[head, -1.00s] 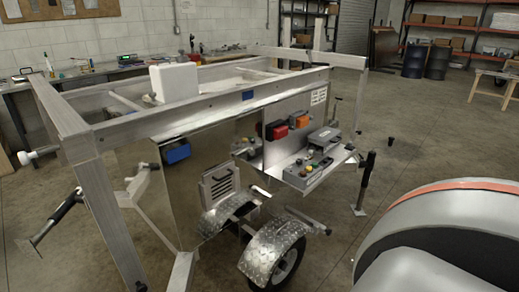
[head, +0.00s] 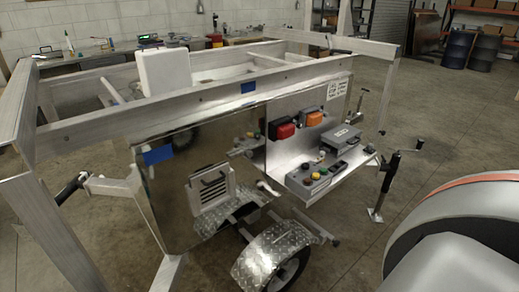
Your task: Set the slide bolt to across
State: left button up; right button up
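The aluminium trailer (head: 205,108) fills the left and middle of the head view. Its mirror-like side panel (head: 165,200) reflects the parts beside it. A shelf (head: 330,190) on its right carries a control box with coloured buttons (head: 315,178). A small pale fitting (head: 267,188) sits at the panel's lower right edge; I cannot tell whether it is the slide bolt. I cannot make out the slide bolt or its setting anywhere else. Neither of my grippers is in view.
A diamond-plate fender (head: 265,250) over a wheel and a jack stand (head: 384,185) stick out on the near side. A workbench (head: 110,60) stands behind, with blue drums (head: 458,48) and shelving (head: 490,18) at the back right. The floor (head: 450,115) on the right is open.

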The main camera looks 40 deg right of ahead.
aim_at(249, 154)
jog(key=l, duration=0.5)
jog(key=i+l, duration=0.15)
jog(key=l, duration=0.85)
jog(key=i, duration=0.05)
